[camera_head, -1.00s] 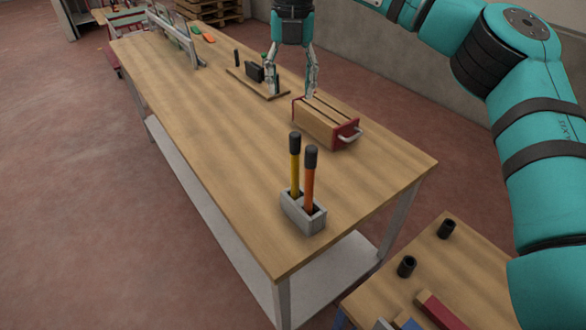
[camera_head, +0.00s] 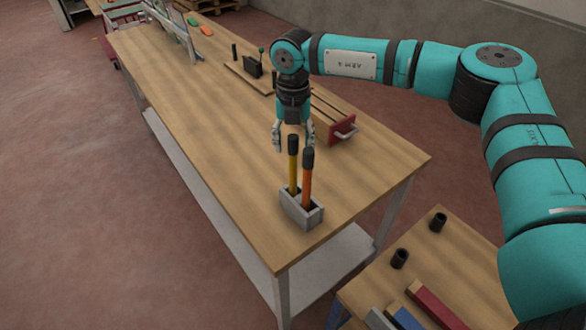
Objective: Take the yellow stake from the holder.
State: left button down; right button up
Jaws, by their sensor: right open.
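The yellow stake (camera_head: 293,172) has a black top and stands upright in the left slot of a grey block holder (camera_head: 300,215). An orange stake (camera_head: 307,183) with a black top stands beside it in the same holder. The holder sits near the front end of the long wooden table. My right gripper (camera_head: 292,144) is open and points down, just behind the stakes in the picture. My left gripper is not in view.
A wooden box with a red end and handle (camera_head: 342,129) lies right behind the gripper. A small board with black parts (camera_head: 250,78) is farther back. A lower table (camera_head: 440,268) with black cylinders and coloured bars stands front right. The table's left side is clear.

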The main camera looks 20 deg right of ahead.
aim_at(293, 176)
jog(key=shift+f, duration=1.35)
grip_shut()
